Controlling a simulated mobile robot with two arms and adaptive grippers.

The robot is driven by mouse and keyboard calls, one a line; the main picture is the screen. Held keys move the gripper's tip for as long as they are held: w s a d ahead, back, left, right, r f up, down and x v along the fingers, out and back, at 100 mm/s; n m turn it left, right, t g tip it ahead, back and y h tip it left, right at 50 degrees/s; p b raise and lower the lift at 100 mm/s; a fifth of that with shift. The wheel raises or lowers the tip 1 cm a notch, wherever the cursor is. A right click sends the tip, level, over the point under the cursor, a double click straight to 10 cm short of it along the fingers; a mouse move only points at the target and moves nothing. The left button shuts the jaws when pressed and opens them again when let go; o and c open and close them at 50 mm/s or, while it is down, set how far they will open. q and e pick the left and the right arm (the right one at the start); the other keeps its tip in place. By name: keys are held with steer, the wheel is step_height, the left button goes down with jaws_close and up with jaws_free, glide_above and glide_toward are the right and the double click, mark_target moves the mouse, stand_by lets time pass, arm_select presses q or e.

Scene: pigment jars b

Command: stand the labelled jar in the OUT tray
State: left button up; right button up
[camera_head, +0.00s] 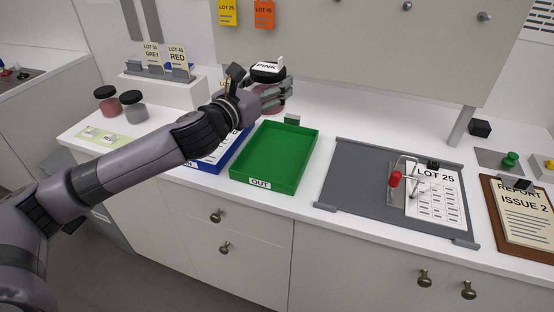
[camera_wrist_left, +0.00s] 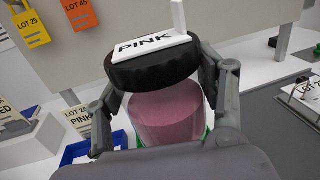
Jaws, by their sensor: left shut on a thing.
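The labelled jar (camera_head: 268,72) has a black lid and pink contents, with a white PINK label lying on the lid. In the left wrist view the jar (camera_wrist_left: 166,115) is upright or nearly so between the fingers. My left gripper (camera_head: 270,94) is shut on it and holds it in the air, behind and above the green tray. The green OUT tray (camera_head: 307,157) is empty on the counter, with its OUT tag (camera_head: 260,183) on the front wall. My right gripper is not in view.
A blue tray (camera_head: 215,162) stands left of the green one, partly behind my arm. Two jars (camera_head: 136,108) and a card holder (camera_head: 165,88) are further left. A grey board (camera_head: 360,180) with a LOT 25 sheet (camera_head: 434,197) and red-handled clamp (camera_head: 395,180) lies to the right.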

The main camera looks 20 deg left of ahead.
arm_select(q)
step_height(320, 180, down, 15)
steer(key=b, duration=0.3)
step_height(320, 180, down, 5)
steer(key=shift+r+b, duration=0.2)
steer(key=shift+b, duration=0.25)
steer(key=o, duration=1.3)
steer(key=b+v, duration=0.2)
steer(key=v, duration=0.8)
steer(key=shift+s+a, duration=0.2)
steer(key=shift+s, duration=0.05)
steer(key=shift+s+a, duration=0.1)
steer(key=shift+s, duration=0.55)
